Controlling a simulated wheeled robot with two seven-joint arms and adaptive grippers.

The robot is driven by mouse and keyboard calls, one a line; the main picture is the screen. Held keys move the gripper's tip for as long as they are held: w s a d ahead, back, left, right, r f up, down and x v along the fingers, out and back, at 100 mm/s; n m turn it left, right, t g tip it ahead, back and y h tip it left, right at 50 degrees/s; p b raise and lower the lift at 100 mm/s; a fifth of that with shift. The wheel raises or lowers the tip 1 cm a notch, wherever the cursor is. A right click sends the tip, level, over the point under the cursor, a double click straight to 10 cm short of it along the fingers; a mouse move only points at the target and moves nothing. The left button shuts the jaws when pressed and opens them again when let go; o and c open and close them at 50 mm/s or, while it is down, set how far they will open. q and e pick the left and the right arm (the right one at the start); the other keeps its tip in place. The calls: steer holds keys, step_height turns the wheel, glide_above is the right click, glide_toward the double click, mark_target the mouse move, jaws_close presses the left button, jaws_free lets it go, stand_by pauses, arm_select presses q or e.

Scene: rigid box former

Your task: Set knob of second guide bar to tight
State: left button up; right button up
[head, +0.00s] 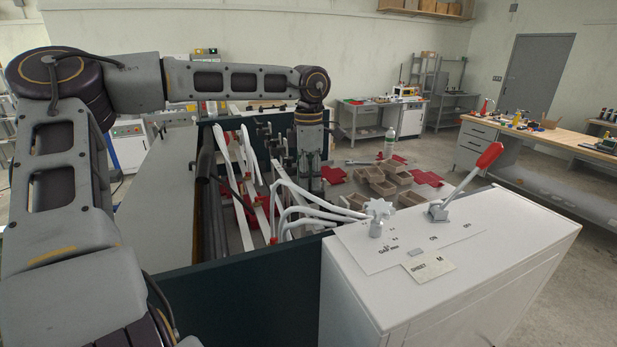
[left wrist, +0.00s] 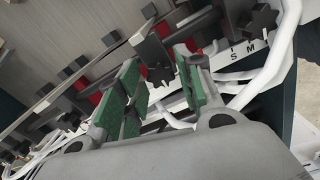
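My left gripper (head: 308,186) hangs pointing down over the far part of the machine's bed. In the left wrist view its green-padded fingers (left wrist: 162,92) are apart. A dark knob and block (left wrist: 155,58) appear in the gap between the fingertips; I cannot tell whether they touch it. Another black star-shaped knob (left wrist: 261,18) stands at the upper right, near a scale marked S and M. White guide bars (head: 247,190) run along the bed, with small dark knobs (head: 265,130) at their far end. Which bar is the second is unclear. My right gripper is out of view.
White bent tubes (head: 300,205) stand close to my gripper. A white cabinet (head: 480,240) at the right carries a grey star knob (head: 377,210) and a red-handled lever (head: 488,156). Brown open boxes (head: 375,180) and red sheets lie beyond it.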

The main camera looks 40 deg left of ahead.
arm_select(q)
step_height(320, 180, up, 12)
stand_by(0.9)
steer(key=shift+f, duration=0.1)
stand_by(0.6)
